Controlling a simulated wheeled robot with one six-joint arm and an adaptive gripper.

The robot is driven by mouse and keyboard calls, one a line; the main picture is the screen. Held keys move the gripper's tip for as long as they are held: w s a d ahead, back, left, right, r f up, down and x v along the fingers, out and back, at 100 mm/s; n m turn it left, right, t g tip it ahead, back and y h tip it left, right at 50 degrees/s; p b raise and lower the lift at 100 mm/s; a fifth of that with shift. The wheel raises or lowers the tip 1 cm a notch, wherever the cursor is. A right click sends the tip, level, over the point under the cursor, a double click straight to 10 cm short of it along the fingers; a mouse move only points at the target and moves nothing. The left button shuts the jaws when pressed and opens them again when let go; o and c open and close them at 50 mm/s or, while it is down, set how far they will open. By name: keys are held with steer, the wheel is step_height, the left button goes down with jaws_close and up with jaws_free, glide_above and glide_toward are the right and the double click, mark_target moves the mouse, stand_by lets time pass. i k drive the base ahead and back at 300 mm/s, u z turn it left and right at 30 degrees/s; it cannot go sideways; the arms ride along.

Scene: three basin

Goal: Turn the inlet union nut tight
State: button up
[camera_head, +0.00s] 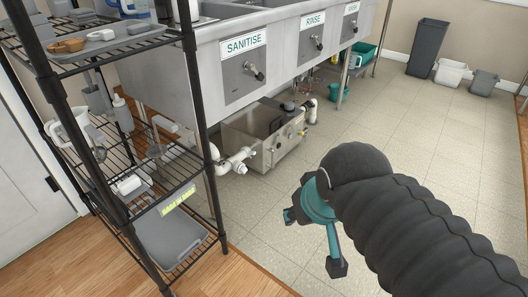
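A grey metal box (264,137) sits on the floor under the sink. White pipe fittings (235,161) join its left end, with a wider ring-like part close to the box. This looks like the inlet union nut, but it is too small to tell how tight it is. Another white pipe (311,111) stands at the box's far right end. My gripper (313,242) is teal with dark fingertips spread apart. It is open and empty, in front of the box and to the right, well apart from the fittings.
A black wire shelf rack (207,150) stands at the left, close to the white fittings, holding trays and jugs. The sink front (283,62) overhangs the box. The tiled floor (385,125) at right is clear.

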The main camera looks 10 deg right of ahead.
mark_target(246, 147)
steer(key=z, duration=0.7)
steer(key=i, duration=0.85)
steer(key=z, duration=0.25)
